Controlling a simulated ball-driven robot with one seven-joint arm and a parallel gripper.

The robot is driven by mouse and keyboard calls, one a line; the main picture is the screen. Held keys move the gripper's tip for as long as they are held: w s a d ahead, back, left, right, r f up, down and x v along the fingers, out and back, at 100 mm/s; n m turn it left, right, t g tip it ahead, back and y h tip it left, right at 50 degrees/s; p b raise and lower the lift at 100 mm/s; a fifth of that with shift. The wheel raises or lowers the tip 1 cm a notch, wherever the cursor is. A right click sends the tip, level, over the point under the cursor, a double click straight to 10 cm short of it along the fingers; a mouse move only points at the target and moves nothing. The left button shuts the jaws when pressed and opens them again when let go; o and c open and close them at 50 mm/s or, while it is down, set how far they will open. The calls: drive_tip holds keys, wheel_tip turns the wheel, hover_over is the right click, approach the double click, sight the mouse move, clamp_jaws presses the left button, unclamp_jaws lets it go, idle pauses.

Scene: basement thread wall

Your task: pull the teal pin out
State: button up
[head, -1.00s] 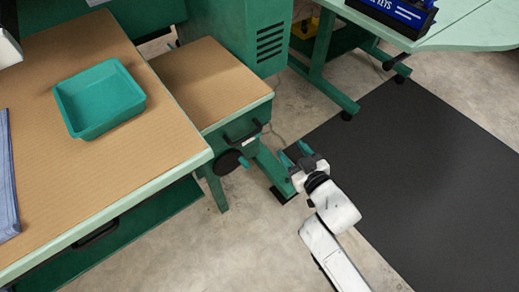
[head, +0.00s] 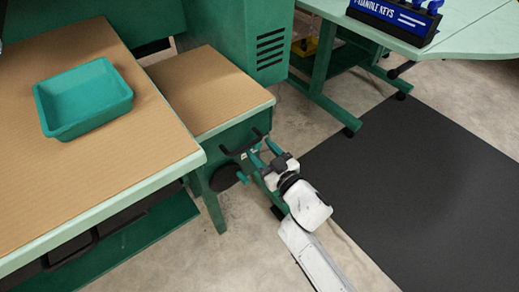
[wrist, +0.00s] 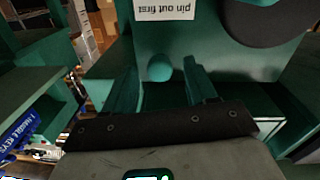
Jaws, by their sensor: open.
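The teal pin (wrist: 160,67) shows in the wrist view as a round teal head in front of a green panel, beside a white label (wrist: 165,8) reading "pin out first", upside down. My gripper (wrist: 161,80) has its two teal fingers apart. In that view the pin head appears between them, and no contact is visible. In the head view my gripper (head: 264,153) is at the front of the green drawer unit (head: 232,135), right of a dark disc (head: 222,178). I cannot clearly make out the pin there. The disc (wrist: 270,22) is also at the upper right of the wrist view.
A teal knob (head: 242,177) sticks out by the disc. A teal tray (head: 85,97) sits on the workbench at left. A black mat (head: 430,190) covers clear floor at right; a key rack (head: 395,15) stands behind.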

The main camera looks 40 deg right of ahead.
drive_tip(key=shift+w, duration=0.8)
drive_tip(key=shift+c, duration=0.2)
clamp_jaws()
